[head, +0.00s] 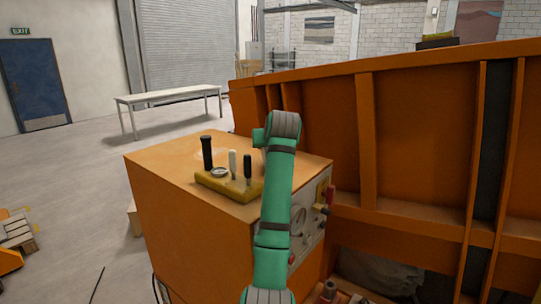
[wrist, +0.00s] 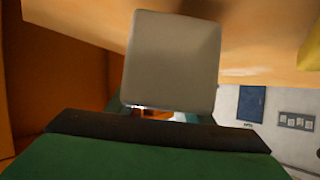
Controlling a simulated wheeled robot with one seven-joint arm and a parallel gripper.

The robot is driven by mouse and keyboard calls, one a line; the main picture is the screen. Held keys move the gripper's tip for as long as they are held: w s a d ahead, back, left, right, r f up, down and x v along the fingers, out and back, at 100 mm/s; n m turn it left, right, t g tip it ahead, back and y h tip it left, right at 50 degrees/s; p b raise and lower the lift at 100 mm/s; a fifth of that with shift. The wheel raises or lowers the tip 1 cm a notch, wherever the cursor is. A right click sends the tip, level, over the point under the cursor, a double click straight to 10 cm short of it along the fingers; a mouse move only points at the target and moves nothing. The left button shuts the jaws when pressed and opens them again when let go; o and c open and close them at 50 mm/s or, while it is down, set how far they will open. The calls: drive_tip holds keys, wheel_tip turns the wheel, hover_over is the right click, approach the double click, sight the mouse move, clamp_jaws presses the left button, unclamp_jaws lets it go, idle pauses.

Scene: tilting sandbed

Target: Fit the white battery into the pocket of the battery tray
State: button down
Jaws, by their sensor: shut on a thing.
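A pale grey-white block, which I take to be the white battery (wrist: 172,62), fills the middle of the wrist view. My gripper (wrist: 158,116) is shut on it; the fingers are mostly hidden, with only bits of green at the block's lower edge. In the head view my green arm rises in front of the orange cabinet and bends at the top, and it hides the gripper and the battery. I cannot make out the battery tray or its pocket in either view.
The orange cabinet (head: 155,170) carries a yellow lever block (head: 215,184) with a gauge and upright levers. Its front has gauges and knobs. A tall orange ribbed wall (head: 420,130) stands close at the right. A white table (head: 170,95) stands at the back left on open floor.

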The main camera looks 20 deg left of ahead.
wheel_tip(320, 180, down, 3)
drive_tip(key=shift+r, duration=0.2)
drive_tip(key=shift+w+f, duration=0.15)
drive_tip(key=shift+f, duration=0.1)
drive_tip(key=shift+s+a, duration=0.2)
drive_tip(key=shift+a, duration=0.1)
drive_tip(key=shift+d+f, duration=0.1)
drive_tip(key=shift+d, duration=0.05)
drive_tip(key=c, duration=1)
unclamp_jaws()
drive_tip(key=shift+d+f, duration=0.15)
drive_tip(key=shift+d, duration=0.1)
drive_tip(key=shift+o, duration=0.6)
drive_tip(key=shift+d, duration=0.1)
